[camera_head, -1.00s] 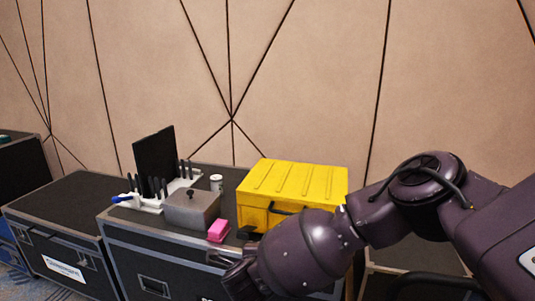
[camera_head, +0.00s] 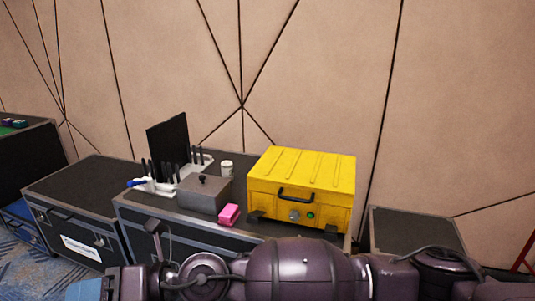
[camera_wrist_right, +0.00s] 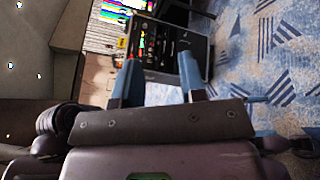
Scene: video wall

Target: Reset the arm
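My right arm, dark purple, lies across the bottom of the head view from the right edge toward the lower left. At its left end a light blue part of my right gripper (camera_head: 85,290) shows, cut off by the frame edge. In the right wrist view my right gripper (camera_wrist_right: 160,78) has its two blue fingers apart with nothing between them. My left gripper is not in view.
A yellow case (camera_head: 303,180) with a black handle, a pink block (camera_head: 229,214), a grey box (camera_head: 204,194) and a white-and-black rack (camera_head: 155,188) stand on a black flight case (camera_head: 180,228). More flight cases stand left (camera_head: 85,190) and right (camera_head: 413,229). Patterned blue carpet (camera_wrist_right: 260,60) is clear floor.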

